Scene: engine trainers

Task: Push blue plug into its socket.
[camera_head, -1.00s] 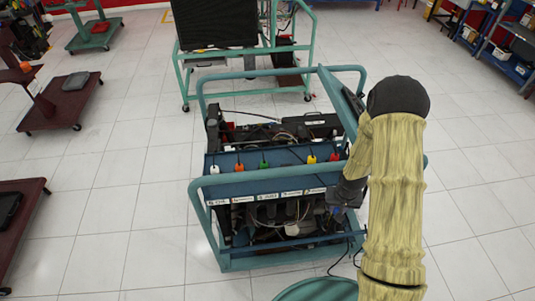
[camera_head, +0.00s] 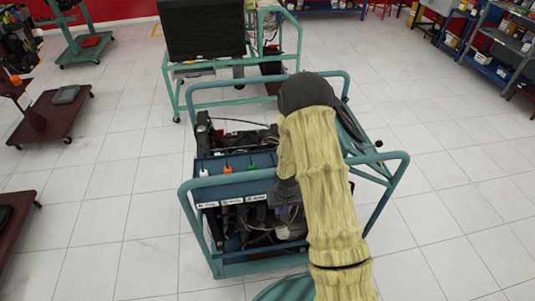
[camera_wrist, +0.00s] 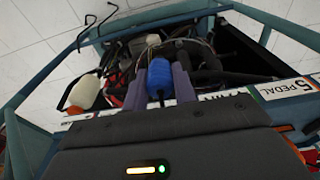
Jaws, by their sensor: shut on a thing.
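The blue plug (camera_wrist: 159,80) shows in the wrist view, between the two fingers of my gripper (camera_wrist: 160,88), which is shut on it. In the head view my gripper (camera_head: 286,193) is at the front panel of the engine trainer, mostly behind my arm. White labels (camera_head: 230,201) run along the panel's front edge; in the wrist view one label reads "5 PEDAL" (camera_wrist: 284,89) to the right of the plug, and another is partly hidden behind the fingers. I cannot make out the plug's socket.
White (camera_head: 203,173), orange (camera_head: 227,170) and green (camera_head: 251,167) plugs stand on the blue panel (camera_head: 213,187). A teal tube frame (camera_head: 190,215) surrounds the trainer. Another trainer (camera_head: 205,30) stands behind. Tiled floor is free on both sides.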

